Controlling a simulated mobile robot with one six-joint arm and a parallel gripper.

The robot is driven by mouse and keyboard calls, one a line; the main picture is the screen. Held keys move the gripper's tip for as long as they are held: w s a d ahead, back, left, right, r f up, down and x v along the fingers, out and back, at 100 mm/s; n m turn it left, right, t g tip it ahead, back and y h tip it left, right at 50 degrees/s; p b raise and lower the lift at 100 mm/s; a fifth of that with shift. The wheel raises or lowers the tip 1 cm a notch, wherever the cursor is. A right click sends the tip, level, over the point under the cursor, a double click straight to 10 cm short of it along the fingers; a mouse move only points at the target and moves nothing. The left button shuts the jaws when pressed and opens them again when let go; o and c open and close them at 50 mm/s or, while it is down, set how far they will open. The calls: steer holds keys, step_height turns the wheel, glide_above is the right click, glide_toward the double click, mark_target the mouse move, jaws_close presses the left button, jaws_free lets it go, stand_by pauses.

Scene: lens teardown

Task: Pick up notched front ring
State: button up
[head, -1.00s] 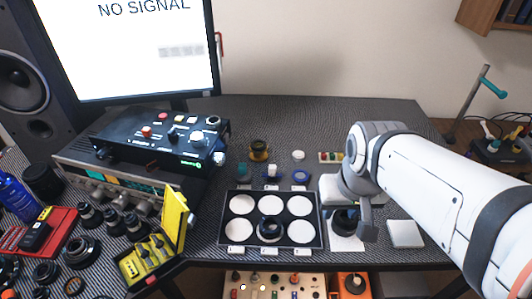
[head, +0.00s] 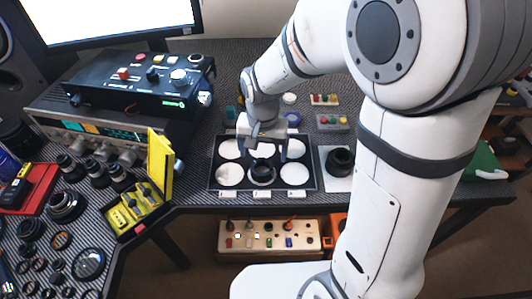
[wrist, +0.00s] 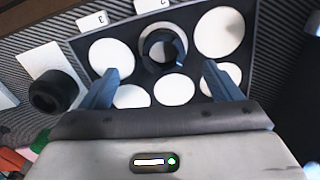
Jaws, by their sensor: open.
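A black ring, which looks like the notched front ring (head: 262,173), stands on the white disc in the front middle compartment of the black tray (head: 213,188). The ring also shows in the wrist view (wrist: 163,49), beyond and between my fingertips; its notches are too small to make out surely. My gripper (head: 265,154) is over the middle of the tray, pointing down. In the wrist view my gripper (wrist: 162,76) has its two blue fingers wide apart with nothing between them. The ring is apart from both fingers.
A black lens body (head: 340,160) stands on a white pad right of the tray. An open yellow case (head: 160,168) stands to the left, near loose lens parts. The other tray discs look bare.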

steer(key=f, duration=0.8)
steer(key=shift+w+a+f+b, duration=0.2)
steer(key=shift+w+f+b, duration=0.1)
steer(key=shift+b, duration=0.1)
steer(key=shift+r, duration=0.1)
steer(key=shift+c, duration=0.6)
steer(key=c, duration=0.9)
